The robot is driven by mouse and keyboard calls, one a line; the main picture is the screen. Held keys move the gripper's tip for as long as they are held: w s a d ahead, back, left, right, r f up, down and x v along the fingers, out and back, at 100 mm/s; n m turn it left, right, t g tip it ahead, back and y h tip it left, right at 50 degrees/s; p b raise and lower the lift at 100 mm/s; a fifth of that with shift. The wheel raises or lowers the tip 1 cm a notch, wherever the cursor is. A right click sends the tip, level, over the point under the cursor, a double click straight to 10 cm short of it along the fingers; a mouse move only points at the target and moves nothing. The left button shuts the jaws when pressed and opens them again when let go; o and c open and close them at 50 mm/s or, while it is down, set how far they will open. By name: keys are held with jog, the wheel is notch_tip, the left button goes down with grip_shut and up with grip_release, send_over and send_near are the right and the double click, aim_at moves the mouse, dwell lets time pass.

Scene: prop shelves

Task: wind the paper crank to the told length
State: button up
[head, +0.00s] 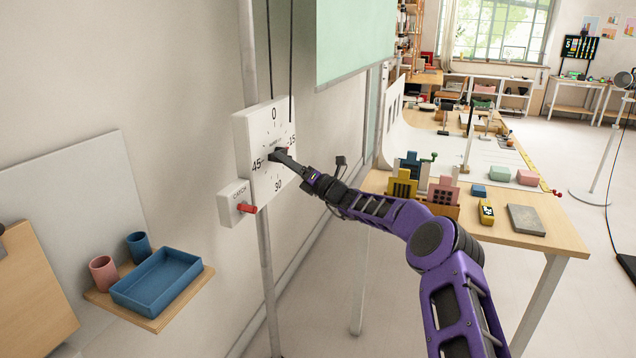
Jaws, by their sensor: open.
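A white dial box (255,133) is mounted on a pole by the wall at the left of centre. Its face reads 0, 15, 30 and 45 around the rim. My gripper (276,156) is at the middle of the dial face, with its dark fingers pointing left. It is open; its fingers and wrist cover the dial's centre, so I cannot tell crank from finger there or whether they touch. A smaller white box marked CATCH (236,195) sits below left with a red lever (246,208). A pale green sheet (354,40) hangs above right of the dial.
Two dark cords (269,50) run up from the dial box. A wooden wall shelf (196,291) at lower left holds a blue tray (157,281), a pink cup (104,274) and a blue cup (139,246). A table (540,240) with props stands at right.

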jog(key=v, duration=1.5)
jog(key=shift+s+d+b, duration=0.2)
jog(key=shift+s+b, duration=0.05)
jog(key=shift+b, duration=0.05)
jog(key=shift+a+f, duration=0.1)
jog(key=shift+f, duration=0.05)
